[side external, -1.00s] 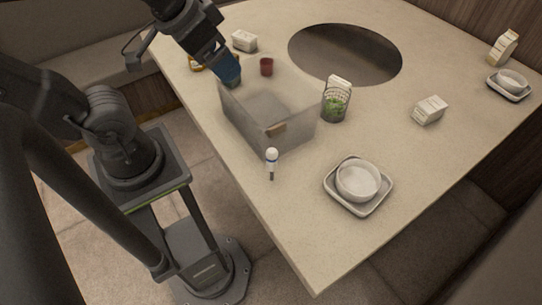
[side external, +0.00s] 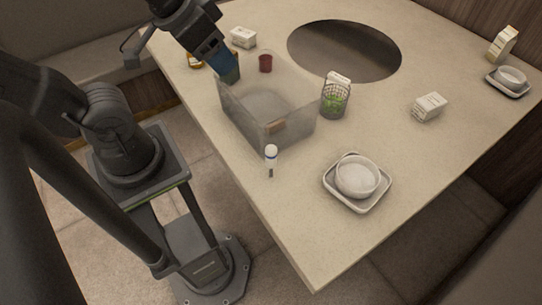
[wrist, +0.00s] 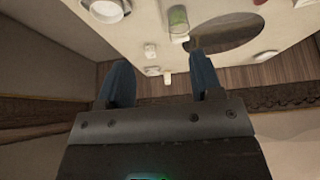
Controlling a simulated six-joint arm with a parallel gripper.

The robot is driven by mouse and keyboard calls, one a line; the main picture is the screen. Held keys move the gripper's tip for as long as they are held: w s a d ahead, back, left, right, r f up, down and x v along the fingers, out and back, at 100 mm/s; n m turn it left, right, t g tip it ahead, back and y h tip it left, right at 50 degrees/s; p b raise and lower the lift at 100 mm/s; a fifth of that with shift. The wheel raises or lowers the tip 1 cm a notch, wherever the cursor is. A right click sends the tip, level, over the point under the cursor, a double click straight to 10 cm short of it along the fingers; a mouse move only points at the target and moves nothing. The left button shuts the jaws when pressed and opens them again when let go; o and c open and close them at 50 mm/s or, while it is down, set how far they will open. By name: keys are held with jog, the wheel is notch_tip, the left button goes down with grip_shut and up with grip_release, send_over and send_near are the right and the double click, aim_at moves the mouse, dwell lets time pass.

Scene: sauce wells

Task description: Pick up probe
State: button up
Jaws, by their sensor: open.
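The probe (side external: 271,158) is a small white stick with a blue band and a dark tip. It stands out on the table near the front edge, just in front of the clear bin, in the side view. My gripper (side external: 231,74) has blue fingers and is over the bin's far left corner, well away from the probe. In the wrist view my gripper (wrist: 160,80) shows its two blue fingers spread apart with nothing between them. I cannot make out the probe in the wrist view.
A clear bin (side external: 240,122) stands on the table (side external: 420,170) between my gripper and the probe. The table has a large round opening.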

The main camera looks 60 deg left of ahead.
jog(key=m+g+y, duration=0.4)
jog(key=m+g, duration=0.3)
jog(key=m, duration=0.7)
send_near(272, 148)
jog(key=x, duration=0.7)
jog(key=shift+s+a, duration=0.15)
jog(key=shift+s, duration=0.2)
jog(key=shift+w+x, duration=0.15)
jog(key=shift+x, duration=1.25)
jog(key=shift+w+x, duration=0.2)
jog(key=shift+x, duration=1.2)
jog(key=c, duration=1)
